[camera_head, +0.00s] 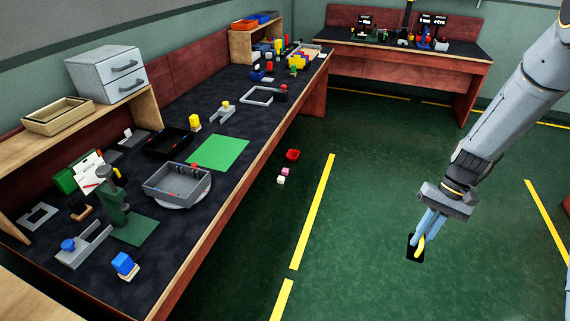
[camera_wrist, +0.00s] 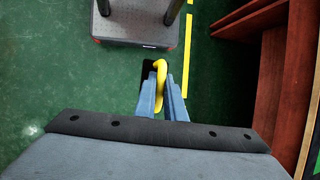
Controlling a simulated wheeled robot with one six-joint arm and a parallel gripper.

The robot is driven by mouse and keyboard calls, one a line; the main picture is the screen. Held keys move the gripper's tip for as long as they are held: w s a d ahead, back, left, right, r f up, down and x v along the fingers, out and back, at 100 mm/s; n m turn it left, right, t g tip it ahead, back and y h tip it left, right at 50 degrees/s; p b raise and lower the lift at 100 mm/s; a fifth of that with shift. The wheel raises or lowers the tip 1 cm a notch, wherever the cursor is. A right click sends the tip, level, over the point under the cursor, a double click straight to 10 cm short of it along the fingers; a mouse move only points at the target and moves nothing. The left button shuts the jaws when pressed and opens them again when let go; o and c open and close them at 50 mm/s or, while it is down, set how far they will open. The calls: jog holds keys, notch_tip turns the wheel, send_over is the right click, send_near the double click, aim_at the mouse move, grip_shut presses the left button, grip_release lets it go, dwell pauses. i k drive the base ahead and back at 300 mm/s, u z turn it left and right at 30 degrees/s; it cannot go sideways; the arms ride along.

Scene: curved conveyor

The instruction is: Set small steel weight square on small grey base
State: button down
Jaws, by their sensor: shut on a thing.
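My gripper (camera_head: 422,240) is at the right of the head view, out over the green floor and away from the benches. Its blue fingers (camera_wrist: 163,100) are shut on a curved yellow piece (camera_wrist: 160,70) with a flat black part (camera_wrist: 147,70) beside it. The yellow piece (camera_head: 420,247) and black part (camera_head: 411,248) also show in the head view. I cannot make out a small steel weight for certain. Several grey pieces lie on the near bench, among them a grey bracket (camera_head: 85,250) and a flat grey frame (camera_head: 38,217); I cannot tell which is the small grey base.
The long dark-topped bench (camera_head: 225,165) runs along the left, with a grey tray (camera_head: 177,190), a green mat (camera_head: 218,152) and a green stand (camera_head: 135,229). A far bench (camera_head: 400,50) stands at the back.

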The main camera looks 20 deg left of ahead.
aim_at(179, 186)
jog(key=z, duration=0.25)
jog(key=i, duration=1.35)
jog(key=u, duration=2.7)
